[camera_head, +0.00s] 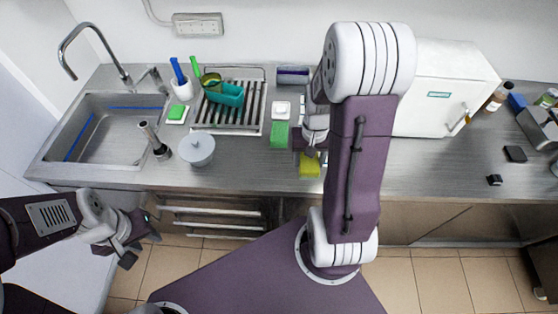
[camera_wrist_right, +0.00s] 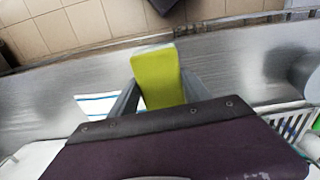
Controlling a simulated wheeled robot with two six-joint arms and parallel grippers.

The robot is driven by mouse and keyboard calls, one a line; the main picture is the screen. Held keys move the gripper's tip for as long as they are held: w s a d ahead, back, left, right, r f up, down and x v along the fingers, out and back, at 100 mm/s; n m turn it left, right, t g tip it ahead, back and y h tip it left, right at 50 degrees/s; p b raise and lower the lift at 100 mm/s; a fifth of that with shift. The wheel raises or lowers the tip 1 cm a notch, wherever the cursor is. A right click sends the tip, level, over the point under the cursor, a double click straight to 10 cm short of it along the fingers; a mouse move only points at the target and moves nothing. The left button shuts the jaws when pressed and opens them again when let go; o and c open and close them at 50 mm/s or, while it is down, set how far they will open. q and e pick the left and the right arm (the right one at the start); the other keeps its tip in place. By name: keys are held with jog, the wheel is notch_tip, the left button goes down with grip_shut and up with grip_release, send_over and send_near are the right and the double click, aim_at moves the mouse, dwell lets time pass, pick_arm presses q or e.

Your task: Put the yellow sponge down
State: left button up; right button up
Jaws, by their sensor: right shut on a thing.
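The yellow sponge (camera_head: 310,166) is at the front part of the steel counter, below my right gripper (camera_head: 311,153). In the right wrist view the yellow sponge (camera_wrist_right: 158,77) sits between the two fingers of my right gripper (camera_wrist_right: 157,88), which is shut on it. I cannot tell whether the sponge touches the counter. My right arm hides part of the counter beside it. My left gripper (camera_head: 135,242) hangs at the left in front of the counter, over the floor, away from the sponge; its finger opening is too small to judge.
A green sponge (camera_head: 279,134) lies left of my right gripper, with a small white dish (camera_head: 281,109) behind it. A white box-like appliance (camera_head: 440,90) stands right. Bare counter (camera_head: 240,178) lies at the front.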

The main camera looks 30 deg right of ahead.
jog(key=shift+a, duration=0.15)
jog(key=shift+w+a, duration=0.15)
jog(key=shift+w, duration=0.05)
jog(key=p, duration=0.2)
send_over(277, 166)
notch_tip(277, 166, down, 7)
jog(key=f, duration=0.1)
jog(key=f+p, duration=0.1)
jog(key=shift+s+f, duration=0.2)
jog(key=shift+f, duration=0.2)
jog(key=shift+w+f+p, duration=0.1)
jog(key=shift+f+p, duration=0.2)
jog(key=shift+p, duration=0.05)
jog(key=shift+w+f, duration=0.1)
jog(key=shift+f, duration=0.05)
jog(key=shift+f+b, duration=0.15)
jog(key=shift+b, duration=0.15)
jog(key=o, duration=1.2)
jog(key=shift+o, duration=0.5)
